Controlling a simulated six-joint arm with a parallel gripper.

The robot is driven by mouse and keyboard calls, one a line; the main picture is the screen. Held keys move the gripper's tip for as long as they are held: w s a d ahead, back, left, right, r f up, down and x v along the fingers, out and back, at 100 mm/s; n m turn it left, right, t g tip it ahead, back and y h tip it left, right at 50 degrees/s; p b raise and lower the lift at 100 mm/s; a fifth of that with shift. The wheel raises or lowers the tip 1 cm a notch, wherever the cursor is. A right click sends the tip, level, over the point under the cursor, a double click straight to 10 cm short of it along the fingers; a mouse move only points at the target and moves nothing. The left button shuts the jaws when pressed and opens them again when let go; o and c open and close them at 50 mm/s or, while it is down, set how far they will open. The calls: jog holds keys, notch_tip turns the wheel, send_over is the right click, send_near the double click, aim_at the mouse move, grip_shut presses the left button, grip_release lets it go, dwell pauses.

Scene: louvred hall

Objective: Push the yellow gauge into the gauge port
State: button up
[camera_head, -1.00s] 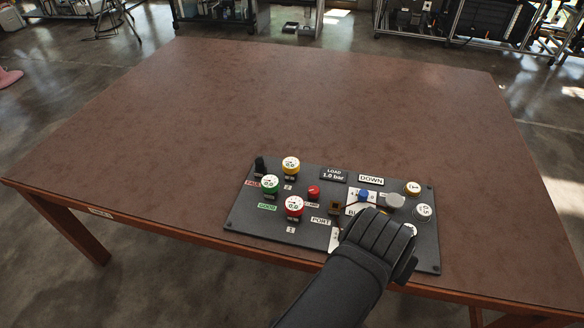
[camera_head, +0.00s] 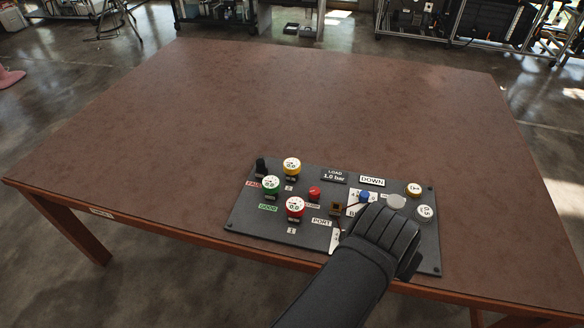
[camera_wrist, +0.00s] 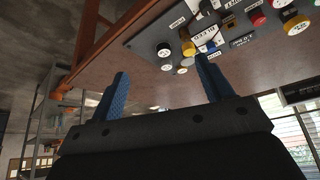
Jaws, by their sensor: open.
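The yellow gauge (camera_head: 291,166) stands upright at the far left part of the dark panel (camera_head: 262,232), its white face up. In the wrist view a yellow-rimmed round thing (camera_wrist: 296,24) at the upper right looks like this gauge. A small brown square fitting (camera_head: 337,209) beside the PORT label looks like the gauge port; I see no gauge in it. My gripper (camera_wrist: 161,68) is open and empty, its two blue fingers apart. In the head view my dark arm end covers the panel's near right part and the fingertips are hidden. The gripper is well right of the yellow gauge.
A green gauge (camera_head: 270,184) and a red gauge (camera_head: 295,207) stand close to the yellow one. A red knob (camera_head: 314,193), a blue knob (camera_head: 364,197) and round weights (camera_head: 413,189) share the panel. The table (camera_head: 300,105) is clear beyond it.

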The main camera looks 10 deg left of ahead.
jog(key=w+d+r+m, duration=0.1)
jog(key=w+d+r, duration=0.2)
jog(key=w+d, duration=0.6)
jog(key=w+a+f+n+g+y, duration=0.1)
jog(key=w+a+n, duration=0.25)
jog(key=w, duration=0.25)
jog(key=w+a+n+g, duration=0.1)
jog(key=w+a+n, duration=0.2)
jog(key=w+n, duration=0.3)
jog(key=n+g+y, duration=0.1)
jog(key=n+g, duration=0.2)
jog(key=n, duration=2)
send_over(292, 164)
notch_tip(292, 164, down, 12)
jog(key=shift+w, duration=0.1)
jog(key=shift+f+n, duration=0.2)
jog(key=shift+n, duration=0.05)
jog(key=shift+f, duration=4.8)
grip_shut()
